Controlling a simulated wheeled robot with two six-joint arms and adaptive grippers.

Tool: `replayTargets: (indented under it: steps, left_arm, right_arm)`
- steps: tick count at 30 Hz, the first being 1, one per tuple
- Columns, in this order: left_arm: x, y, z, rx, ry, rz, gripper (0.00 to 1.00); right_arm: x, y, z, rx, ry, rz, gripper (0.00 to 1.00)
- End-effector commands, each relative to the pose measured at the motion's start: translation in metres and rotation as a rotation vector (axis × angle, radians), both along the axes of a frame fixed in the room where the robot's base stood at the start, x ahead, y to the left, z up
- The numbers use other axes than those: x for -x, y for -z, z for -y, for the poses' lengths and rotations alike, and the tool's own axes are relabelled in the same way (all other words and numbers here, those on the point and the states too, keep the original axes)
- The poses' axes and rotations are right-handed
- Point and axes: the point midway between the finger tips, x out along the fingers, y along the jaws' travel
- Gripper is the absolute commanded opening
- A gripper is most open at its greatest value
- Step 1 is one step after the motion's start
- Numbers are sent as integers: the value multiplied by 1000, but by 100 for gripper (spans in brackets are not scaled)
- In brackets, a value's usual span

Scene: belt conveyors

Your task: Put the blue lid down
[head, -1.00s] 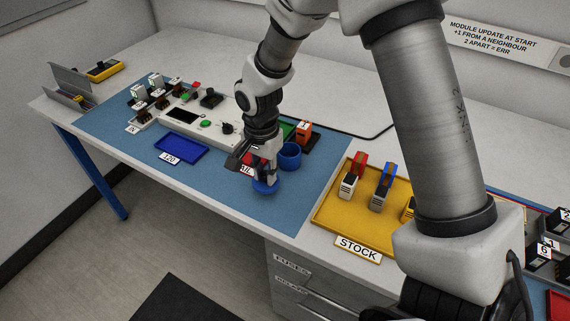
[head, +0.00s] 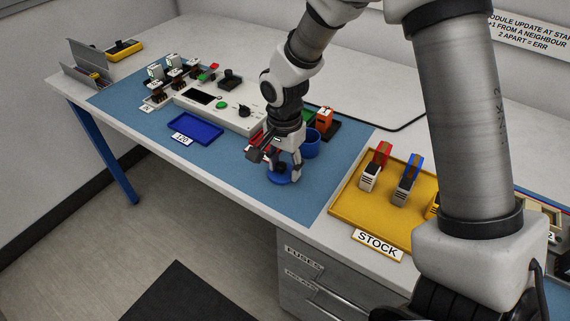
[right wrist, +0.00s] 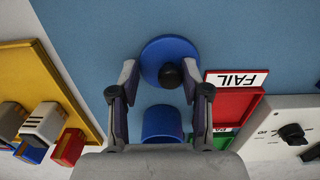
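The blue lid (head: 279,178) is a round disc with a black knob. It appears to lie flat on the blue mat near the mat's front edge. It also shows in the right wrist view (right wrist: 160,50). My right gripper (head: 283,170) is over the lid, fingers pointing down. In the right wrist view its fingers are spread on both sides of the knob (right wrist: 170,76), with a clear gap on the left and the knob close to the right finger. The blue cup (head: 311,144) stands just behind the gripper, its top open. My left gripper is not in view.
A red FAIL tray (right wrist: 236,105) lies beside the lid. The grey control box (head: 222,107) and blue tray (head: 195,129) are to the left. The yellow STOCK tray (head: 345,208) with several modules is to the right. Bare mat lies in front of the lid.

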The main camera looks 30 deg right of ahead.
Motion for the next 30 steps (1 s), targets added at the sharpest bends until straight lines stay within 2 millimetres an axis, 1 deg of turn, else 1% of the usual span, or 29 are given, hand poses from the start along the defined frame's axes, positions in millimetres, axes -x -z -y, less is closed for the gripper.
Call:
replayTargets:
  steps: [5,8,11,18,21,25,30]
  left_arm:
    - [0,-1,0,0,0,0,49]
    - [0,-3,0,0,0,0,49]
    - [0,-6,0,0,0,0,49]
    - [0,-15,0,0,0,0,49]
    - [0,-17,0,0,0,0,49]
    - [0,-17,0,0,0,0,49]
    - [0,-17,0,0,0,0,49]
  right_arm:
    - [0,-2,0,0,0,0,47]
    - [-1,-11,0,0,0,2,47]
    - [-1,-32,0,2,0,4,47]
    - [-2,-95,0,0,0,5,47]
    - [-2,-113,0,0,0,4,47]
    - [-1,-123,-1,0,1,1,47]
    - [-1,-124,-1,0,0,0,47]
